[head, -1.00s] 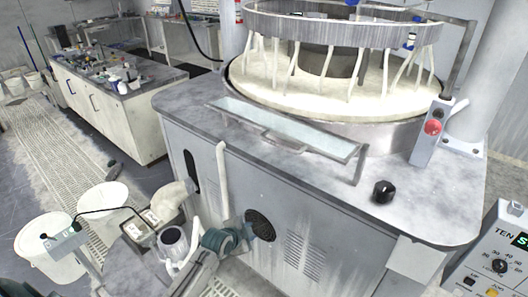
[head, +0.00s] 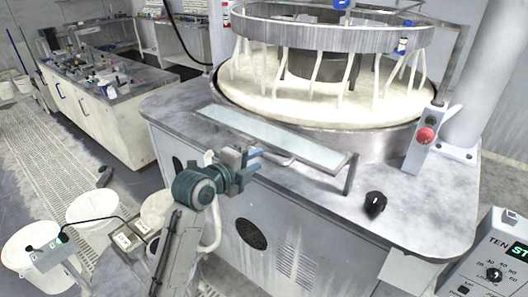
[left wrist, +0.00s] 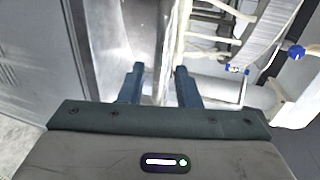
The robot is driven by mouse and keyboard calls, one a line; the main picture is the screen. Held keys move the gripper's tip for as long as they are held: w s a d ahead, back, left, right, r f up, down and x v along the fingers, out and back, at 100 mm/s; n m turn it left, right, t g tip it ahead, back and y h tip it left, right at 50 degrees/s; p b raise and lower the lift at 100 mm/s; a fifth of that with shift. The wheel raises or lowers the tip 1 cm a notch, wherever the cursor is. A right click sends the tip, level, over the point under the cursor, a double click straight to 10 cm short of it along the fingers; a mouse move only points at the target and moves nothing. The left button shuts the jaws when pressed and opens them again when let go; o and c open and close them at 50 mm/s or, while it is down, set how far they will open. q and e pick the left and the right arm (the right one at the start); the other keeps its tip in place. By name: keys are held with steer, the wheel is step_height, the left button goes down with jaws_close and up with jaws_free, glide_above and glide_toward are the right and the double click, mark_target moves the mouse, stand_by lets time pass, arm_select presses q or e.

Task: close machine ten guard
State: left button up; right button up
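The guard of machine ten is a long glass panel in a grey frame (head: 290,138). It lies low and tilted along the front of the worktop, below the round platen. Its bar handle (head: 283,158) shows at its front edge, partly behind my gripper. My left gripper (head: 257,158) is at this front edge, by the left end of the handle. In the left wrist view its two fingers (left wrist: 160,85) are apart, with a pale strip seen between them. I cannot tell whether they touch the handle. My right gripper is not in view.
A red button post (head: 425,136) and a black knob (head: 375,204) stand on the right of the worktop. A control box marked TEN (head: 490,262) is at lower right. White buckets (head: 92,210) stand at left.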

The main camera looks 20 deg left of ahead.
mark_target(263, 156)
arm_select(q)
steer(key=shift+p+x, duration=0.5)
steer(key=shift+x, duration=1.9)
jaws_close()
